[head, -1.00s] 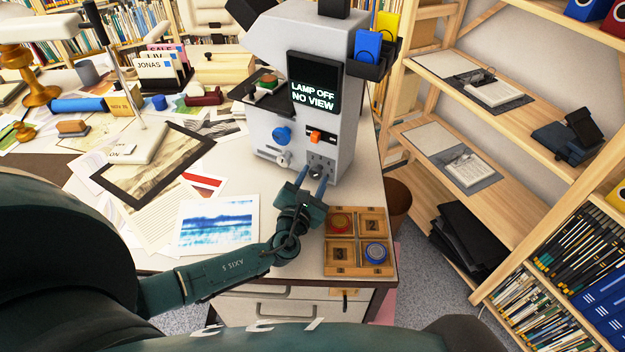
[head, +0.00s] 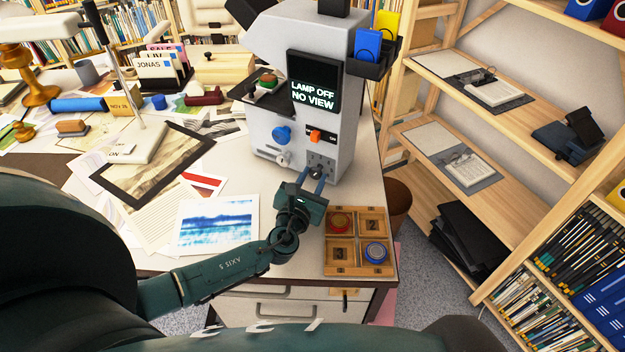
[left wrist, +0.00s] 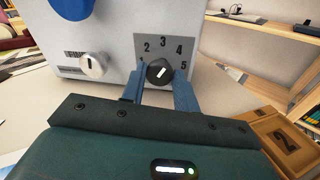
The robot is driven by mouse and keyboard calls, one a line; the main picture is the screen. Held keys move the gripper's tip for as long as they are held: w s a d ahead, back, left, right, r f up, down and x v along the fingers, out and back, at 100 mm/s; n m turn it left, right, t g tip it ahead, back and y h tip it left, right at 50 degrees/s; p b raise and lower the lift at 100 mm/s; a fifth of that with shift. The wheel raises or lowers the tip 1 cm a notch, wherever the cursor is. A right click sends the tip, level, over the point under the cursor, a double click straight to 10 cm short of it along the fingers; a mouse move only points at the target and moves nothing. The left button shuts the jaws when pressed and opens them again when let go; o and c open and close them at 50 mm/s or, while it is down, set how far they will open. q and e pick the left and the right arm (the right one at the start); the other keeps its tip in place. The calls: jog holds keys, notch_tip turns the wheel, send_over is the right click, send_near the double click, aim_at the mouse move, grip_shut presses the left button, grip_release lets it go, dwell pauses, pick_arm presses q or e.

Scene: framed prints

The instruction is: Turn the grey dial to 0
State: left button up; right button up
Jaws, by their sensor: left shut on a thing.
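The dark grey dial (left wrist: 160,72) is on the front of the pale machine (head: 270,110), low on its right side; it is small in the head view (head: 316,173). The wrist view shows a scale with 2, 3, 4 and 5 around it. The dial's white mark slants up to the right, roughly in line with 4. My right gripper is not in view.
A white knob (head: 283,160), a blue knob (head: 281,134) and an orange switch (head: 315,136) are near the dial. The screen (head: 313,85) reads "LAMP OFF NO VIEW". A wooden tray (head: 342,212) with red and blue discs lies at the desk's front right.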

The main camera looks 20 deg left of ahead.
pick_arm(q)
jog(key=shift+a+n+g, duration=0.1)
jog(key=shift+n+g, duration=0.2)
jog(key=shift+n, duration=1.5)
jog(key=shift+r, duration=0.1)
jog(key=o, duration=1)
jog(key=shift+c, duration=0.2)
jog(key=shift+s, duration=0.1)
jog(key=s, duration=0.4)
jog(key=s+r, duration=0.1)
jog(key=s, duration=0.3)
jog(key=s+d, duration=0.1)
jog(key=s, duration=0.4)
jog(key=shift+d+r+b, duration=0.1)
jog(key=shift+r+b, duration=0.05)
jog(key=shift+b, duration=0.15)
